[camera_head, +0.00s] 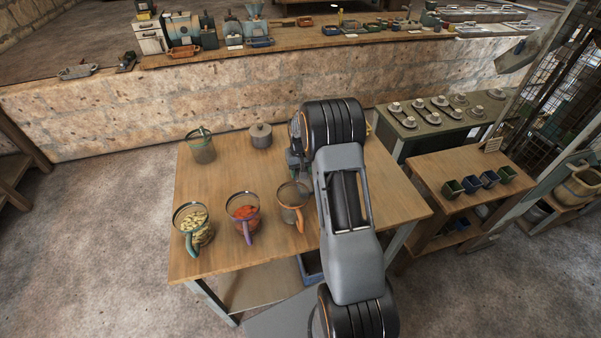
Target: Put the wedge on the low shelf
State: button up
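I cannot pick out the wedge; my arm covers part of the wooden table (235,265). A small tan edge (368,129) shows just right of my arm at the table's back, too little to identify. My gripper (296,168) is over the middle of the table, mostly hidden by my own arm, and its fingers are not clear. A low shelf (258,288) shows under the table's front, with a blue bin (310,268) at its right. The small bench at right also has a lower shelf (445,240).
Handled jars with beans (200,232), red pieces (243,212) and a third jar (291,200) stand along the table's front. Another jar (201,150) and a lidded grey pot (260,136) stand at the back. The table's left-middle is clear. Small bins (470,184) sit on the right bench.

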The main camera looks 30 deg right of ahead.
jog(key=shift+f, duration=0.7)
jog(key=shift+f, duration=0.2)
jog(key=o, duration=1.1)
jog(key=shift+r, duration=0.1)
jog(key=shift+c, duration=0.2)
